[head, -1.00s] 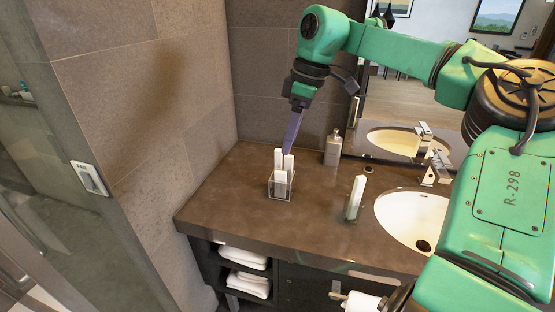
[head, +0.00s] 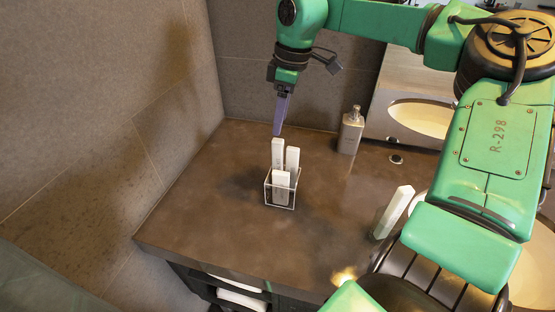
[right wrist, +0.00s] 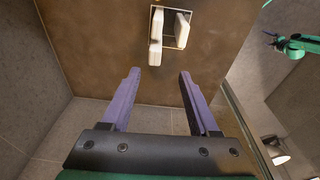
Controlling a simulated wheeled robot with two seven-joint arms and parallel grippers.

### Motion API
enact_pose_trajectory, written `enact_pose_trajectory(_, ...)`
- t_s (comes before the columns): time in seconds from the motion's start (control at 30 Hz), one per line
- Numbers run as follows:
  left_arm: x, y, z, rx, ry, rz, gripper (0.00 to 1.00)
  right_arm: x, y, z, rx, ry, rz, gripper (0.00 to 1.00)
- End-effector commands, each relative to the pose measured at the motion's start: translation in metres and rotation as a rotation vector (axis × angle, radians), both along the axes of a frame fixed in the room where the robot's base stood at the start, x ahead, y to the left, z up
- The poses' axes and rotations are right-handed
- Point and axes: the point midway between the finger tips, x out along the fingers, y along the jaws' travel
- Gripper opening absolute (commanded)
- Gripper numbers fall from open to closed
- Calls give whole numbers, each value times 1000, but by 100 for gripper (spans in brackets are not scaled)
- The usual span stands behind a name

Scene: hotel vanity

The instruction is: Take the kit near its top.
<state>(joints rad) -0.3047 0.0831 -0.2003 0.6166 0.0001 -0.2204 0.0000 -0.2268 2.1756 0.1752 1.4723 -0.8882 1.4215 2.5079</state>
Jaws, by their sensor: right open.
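Three slim white boxed kits stand upright in a clear open holder (head: 281,207) on the counter. The rear left kit (head: 277,152) rises highest, with another kit (head: 293,158) to its right and a lower-looking kit (head: 281,186) in front. My right gripper (head: 277,133) points down just above the rear left kit; its purple fingers look edge-on there. In the right wrist view the right gripper (right wrist: 158,74) is open and empty, with the nearest kit (right wrist: 155,54) just beyond the gap between its fingertips. My left gripper (right wrist: 272,40) seems to show small at the top right there, its jaws unclear.
A soap bottle (head: 350,130) stands at the back by the mirror. The counter left of the holder is clear up to the tiled wall.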

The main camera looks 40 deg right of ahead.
Motion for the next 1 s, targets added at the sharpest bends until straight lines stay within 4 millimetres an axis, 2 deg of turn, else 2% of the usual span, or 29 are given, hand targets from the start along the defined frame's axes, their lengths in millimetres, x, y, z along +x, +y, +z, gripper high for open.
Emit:
enact_pose_trajectory(0.1, -9, 6, 11, 8, 16, 2, 100, 3, 2, -24, 2, 5, 0, 61)
enact_pose_trajectory(0.2, -9, 7, 14, 9, 15, 2, 100, 5, 3, -38, 2, 3, -2, 61)
enact_pose_trajectory(0.4, 10, -3, 41, -5, -16, 4, 100, 3, 2, -69, 4, 7, -3, 61)
enact_pose_trajectory(0.5, 14, -6, 41, -10, -25, 3, 100, 6, 3, -88, 1, 4, -3, 61)
enact_pose_trajectory(0.73, 8, -6, 38, -8, -14, 1, 100, 7, 3, -94, 0, 0, -3, 61)
enact_pose_trajectory(0.77, 7, -6, 38, -9, -12, 1, 100, 7, 3, -94, 0, 0, -3, 54)
enact_pose_trajectory(0.9, 6, -5, 38, -8, -11, 1, 100, 7, 3, -94, 0, 0, -3, 0)
enact_pose_trajectory(1.0, 6, -5, 38, -7, -11, 0, 100, 7, 3, -93, 0, 0, -2, 0)
